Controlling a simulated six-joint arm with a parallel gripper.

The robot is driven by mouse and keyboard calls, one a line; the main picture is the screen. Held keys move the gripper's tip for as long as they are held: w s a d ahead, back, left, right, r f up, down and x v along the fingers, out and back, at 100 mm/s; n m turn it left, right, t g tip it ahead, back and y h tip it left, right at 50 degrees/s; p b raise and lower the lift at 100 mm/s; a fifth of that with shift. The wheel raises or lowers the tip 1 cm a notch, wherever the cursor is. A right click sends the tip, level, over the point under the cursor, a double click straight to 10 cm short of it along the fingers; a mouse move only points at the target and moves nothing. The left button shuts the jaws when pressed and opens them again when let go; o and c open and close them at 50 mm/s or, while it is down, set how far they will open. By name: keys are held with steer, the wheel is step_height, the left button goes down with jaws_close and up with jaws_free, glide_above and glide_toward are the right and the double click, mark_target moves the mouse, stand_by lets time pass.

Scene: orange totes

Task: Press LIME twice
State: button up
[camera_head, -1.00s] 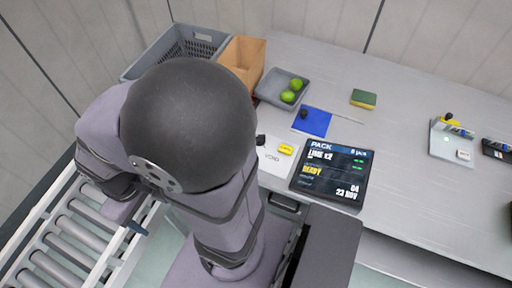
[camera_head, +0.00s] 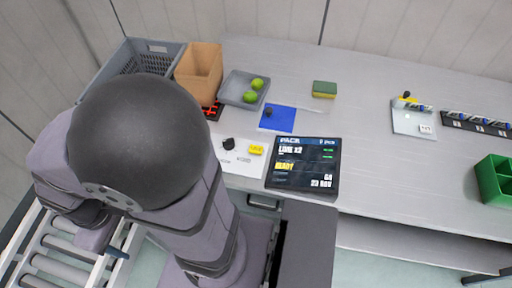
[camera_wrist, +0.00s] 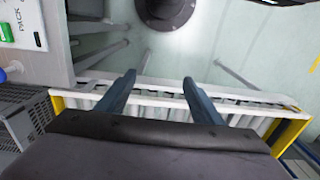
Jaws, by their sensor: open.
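A dark screen (camera_head: 304,164) on the bench's front edge shows PACK, LIME x2 and READY. Two green limes (camera_head: 254,90) lie in a grey tray (camera_head: 236,99) behind it. A white panel (camera_head: 232,163) left of the screen carries a black knob (camera_head: 228,144) and a yellow block (camera_head: 256,150); its small lettering reads VOID in part. I cannot make out a control marked LIME. My gripper (camera_wrist: 159,76) is open and empty in the wrist view, its two fingers apart over the roller conveyor (camera_wrist: 240,107). In the head view my arm hides most of it.
A cardboard box (camera_head: 199,72) and grey crate (camera_head: 112,78) stand at the back left. A blue pad (camera_head: 278,119), a sponge (camera_head: 324,89), a pale plate (camera_head: 413,120) and a green bin (camera_head: 492,180) are on the bench. The bench's middle right is clear.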

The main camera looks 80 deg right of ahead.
jaws_close()
stand_by(1.5)
